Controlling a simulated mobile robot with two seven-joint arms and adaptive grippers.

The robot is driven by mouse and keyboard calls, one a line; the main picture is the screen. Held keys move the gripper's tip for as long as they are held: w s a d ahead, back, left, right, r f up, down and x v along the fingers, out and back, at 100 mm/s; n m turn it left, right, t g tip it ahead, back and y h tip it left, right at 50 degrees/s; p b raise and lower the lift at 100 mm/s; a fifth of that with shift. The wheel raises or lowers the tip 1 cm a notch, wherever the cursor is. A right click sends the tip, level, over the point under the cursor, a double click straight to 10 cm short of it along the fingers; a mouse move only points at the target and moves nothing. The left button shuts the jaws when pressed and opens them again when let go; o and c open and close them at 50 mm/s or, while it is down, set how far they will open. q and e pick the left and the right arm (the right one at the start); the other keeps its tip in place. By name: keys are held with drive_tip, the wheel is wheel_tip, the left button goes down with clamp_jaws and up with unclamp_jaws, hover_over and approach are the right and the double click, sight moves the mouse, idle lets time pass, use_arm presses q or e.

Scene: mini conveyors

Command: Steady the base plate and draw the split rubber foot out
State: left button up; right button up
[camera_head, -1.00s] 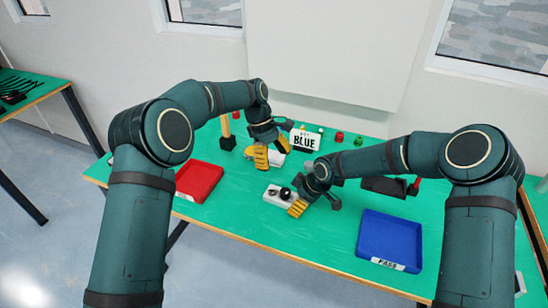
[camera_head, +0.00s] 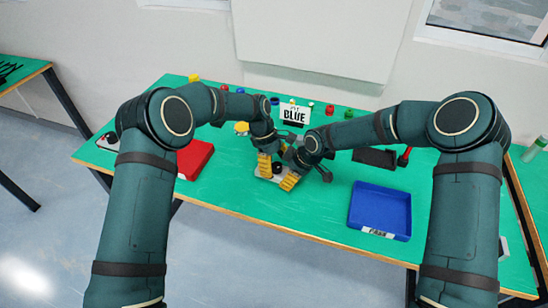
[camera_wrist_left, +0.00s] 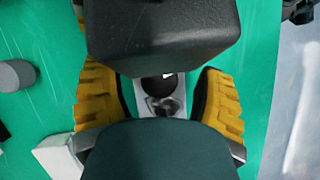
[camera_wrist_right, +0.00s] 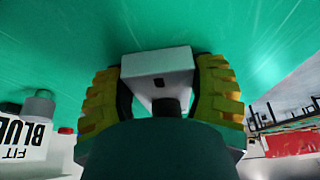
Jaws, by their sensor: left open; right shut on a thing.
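The pale grey base plate (camera_wrist_right: 160,63) sits low at the table, between both grippers. My right gripper (camera_head: 290,180) is shut on one end of it; the right wrist view shows a yellow finger on each side and a small dark hole in its end face. My left gripper (camera_head: 266,165) is open over the plate. In the left wrist view its fingers stand apart, one on each side. Between them are a round black rubber foot (camera_wrist_left: 157,90) and a dark, shiny round spot (camera_wrist_left: 166,106). I cannot tell which is split. My grippers hide much of the plate.
A red tray (camera_head: 195,160) lies left and a blue tray (camera_head: 380,210) labelled PASS lies right. A sign reading FIT BLUE (camera_head: 294,114) stands behind the grippers, among small coloured pieces. A black block (camera_head: 374,157) lies at the right back. The front of the table is clear.

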sight(277, 165)
use_arm(q)
drive_tip(key=shift+f, duration=0.1)
use_arm(e)
drive_tip(key=shift+s+f, duration=0.15)
use_arm(q)
clamp_jaws()
idle(0.4)
drive_tip(key=shift+r, duration=2.25)
use_arm(e)
drive_tip(key=o, duration=1.4)
